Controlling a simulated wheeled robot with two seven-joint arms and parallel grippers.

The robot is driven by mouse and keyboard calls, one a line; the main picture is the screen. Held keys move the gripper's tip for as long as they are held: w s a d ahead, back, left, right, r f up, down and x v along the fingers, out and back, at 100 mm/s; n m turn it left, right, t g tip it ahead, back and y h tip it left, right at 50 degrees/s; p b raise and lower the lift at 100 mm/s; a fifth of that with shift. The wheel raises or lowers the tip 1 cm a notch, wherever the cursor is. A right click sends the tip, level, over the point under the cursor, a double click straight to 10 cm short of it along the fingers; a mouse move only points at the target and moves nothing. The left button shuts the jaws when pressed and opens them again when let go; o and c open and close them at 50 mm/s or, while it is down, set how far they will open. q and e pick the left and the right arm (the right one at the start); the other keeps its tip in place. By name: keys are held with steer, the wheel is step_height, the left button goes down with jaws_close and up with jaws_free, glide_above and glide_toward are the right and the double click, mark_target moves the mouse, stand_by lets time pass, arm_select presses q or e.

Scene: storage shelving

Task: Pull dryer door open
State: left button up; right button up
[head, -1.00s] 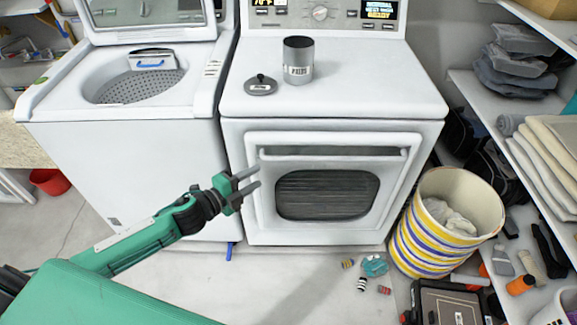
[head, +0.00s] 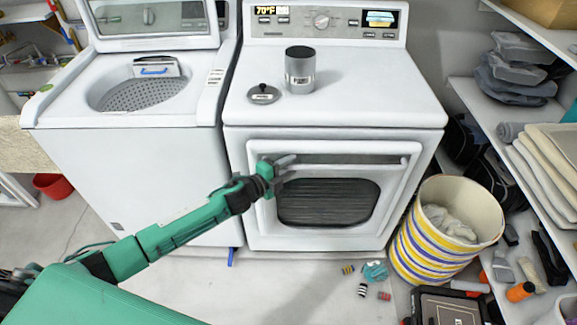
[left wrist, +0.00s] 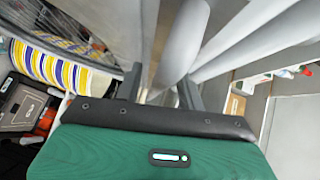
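The white dryer (head: 330,105) stands at the centre of the head view. Its door (head: 255,180) has a dark window and looks closed against the front. A horizontal handle bar (head: 370,160) runs across the top of the door. My left gripper (head: 291,165) is at the left end of this bar. In the left wrist view the white bar (left wrist: 186,40) passes between the two spread fingers of my left gripper (left wrist: 160,88). I cannot tell if either finger touches it. My right gripper is not in view.
A washer (head: 140,165) with its lid up stands left of the dryer. A striped basket (head: 425,240) is close to the dryer's right. Small socks (head: 372,272) lie on the floor in front. A metal can (head: 300,70) and its lid (head: 263,94) sit on the dryer.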

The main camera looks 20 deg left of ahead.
arm_select(q)
steer(key=shift+w+d, duration=0.1)
steer(key=shift+w, duration=0.05)
steer(key=shift+c, duration=0.2)
jaws_close()
